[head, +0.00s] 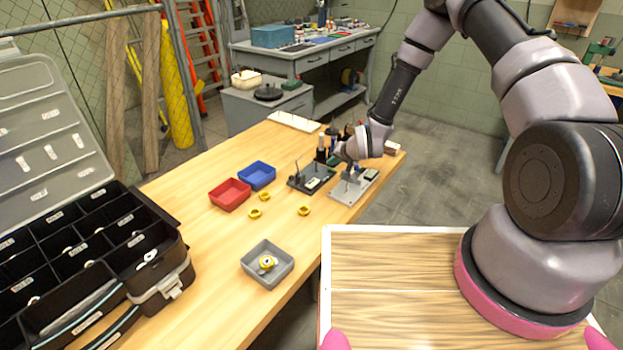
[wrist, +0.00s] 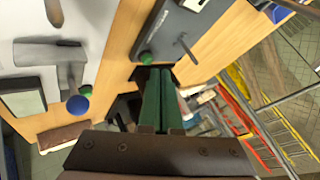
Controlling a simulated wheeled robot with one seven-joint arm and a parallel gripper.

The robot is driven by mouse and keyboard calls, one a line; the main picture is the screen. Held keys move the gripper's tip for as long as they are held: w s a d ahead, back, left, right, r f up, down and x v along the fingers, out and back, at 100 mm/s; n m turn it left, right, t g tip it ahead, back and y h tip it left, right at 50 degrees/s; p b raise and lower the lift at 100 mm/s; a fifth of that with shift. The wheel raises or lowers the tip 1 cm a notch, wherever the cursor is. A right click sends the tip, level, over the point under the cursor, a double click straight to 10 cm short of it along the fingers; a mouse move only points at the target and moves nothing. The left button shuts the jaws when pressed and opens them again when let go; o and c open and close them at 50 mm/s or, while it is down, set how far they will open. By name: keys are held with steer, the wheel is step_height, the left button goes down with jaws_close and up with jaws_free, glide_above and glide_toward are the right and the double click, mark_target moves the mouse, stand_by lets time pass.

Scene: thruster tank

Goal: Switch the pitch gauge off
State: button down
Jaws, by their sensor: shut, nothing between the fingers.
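Two plate-mounted instruments stand side by side near the far right part of the bench; I cannot read which is the pitch gauge. One has a dark plate (head: 300,184) with a thin upright rod; the wrist view shows this plate (wrist: 178,28) with a green button (wrist: 146,58). The other has a silver plate (head: 344,195); the wrist view shows its grey bracket (wrist: 68,58), a blue knob (wrist: 77,105), a green button (wrist: 87,89) and a small display box (wrist: 22,97). My gripper (wrist: 157,72) is shut and empty, its green fingertips close to the dark plate's button. Contact cannot be told.
A red bin (head: 230,195), a blue bin (head: 257,176), yellow rings (head: 304,210) and a grey tray (head: 267,279) lie on the bench. An open black case (head: 150,285) stands at left. Small dark items crowd behind the instruments.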

steer(key=shift+f, duration=0.3)
steer(key=shift+f, duration=0.25)
stand_by(0.4)
steer(key=shift+r, duration=0.7)
step_height(320, 180, up, 6)
stand_by(0.6)
